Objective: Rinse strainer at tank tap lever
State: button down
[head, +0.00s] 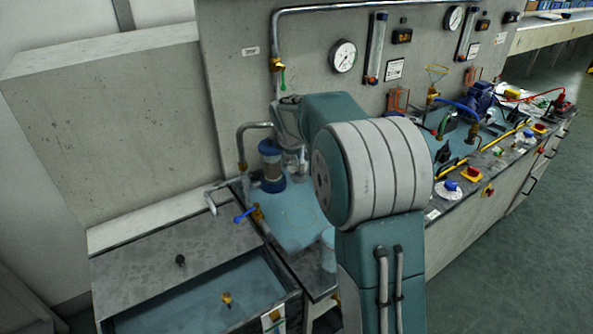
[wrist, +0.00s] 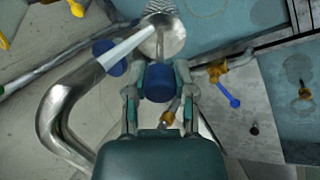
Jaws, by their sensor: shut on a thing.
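In the wrist view my gripper (wrist: 158,85) is shut on a short dark-blue piece, which I take to be the end of the strainer (wrist: 160,82). A shiny metal part and a hatched, mesh-like patch show just beyond it; I cannot tell whether they belong to the held piece. In the head view my arm hides most of the gripper and the held piece. The tank tap's blue lever (head: 243,216) sits on a brass body at the tank's back corner; it also shows in the wrist view (wrist: 229,95), right of my gripper and apart from it.
A blue-capped clear cylinder (head: 271,166) stands near the bent pipe (head: 242,140). A curved steel pipe (wrist: 60,115) lies close left of my gripper.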

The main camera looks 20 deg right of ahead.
jog(key=shift+s+d, duration=0.2)
jog(key=shift+d, duration=0.15)
jog(key=s+a, duration=0.4)
jog(key=s, duration=0.3)
dwell(0.7)
dwell(1.2)
jog(key=s+a+r, duration=0.2)
jog(key=s+r, duration=0.2)
jog(key=shift+s+a, duration=0.15)
jog(key=shift+a, duration=0.15)
dwell(0.7)
